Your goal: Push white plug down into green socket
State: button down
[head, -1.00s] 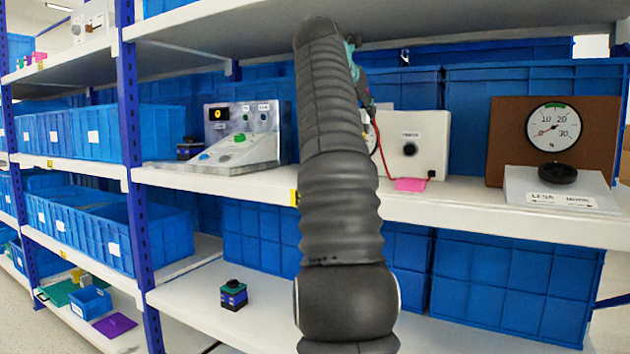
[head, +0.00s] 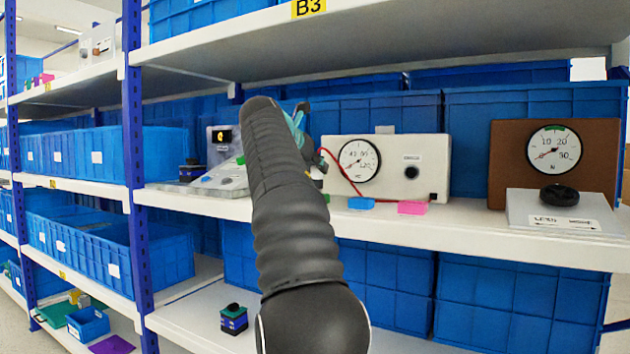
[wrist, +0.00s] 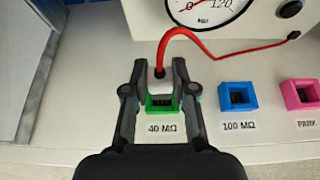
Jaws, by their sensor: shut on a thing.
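My gripper (wrist: 160,82) is shut on the white plug (wrist: 161,86) in the wrist view, one finger on each side. A red cable leaves the plug's top. The green socket (wrist: 162,108), marked 40 MΩ, shows just below the plug in the picture. Its dark opening is partly visible, so the plug does not fill it in this view. Whether plug and socket touch, I cannot tell. In the head view my gripper (head: 308,150) is at the meter box (head: 437,152), and my arm hides the green socket.
A blue socket (wrist: 239,96), marked 100 MΩ, and a pink socket (wrist: 301,95), marked PARK, lie to the right. The red cable runs to the meter box behind. A grey panel (wrist: 25,60) stands at the left. A shelf board (head: 400,45) hangs above.

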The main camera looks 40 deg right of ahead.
aim_at(315, 179)
jog(key=shift+f, duration=1.65)
jog(key=shift+f, duration=0.1)
jog(key=c, duration=0.9)
grip_release()
jog(key=shift+c, duration=0.2)
jog(key=shift+a+r, duration=0.1)
jog(key=shift+r, duration=0.1)
jog(key=v, duration=1.1)
jog(key=shift+s+a, duration=0.15)
jog(key=shift+a, duration=0.2)
jog(key=shift+r, duration=0.1)
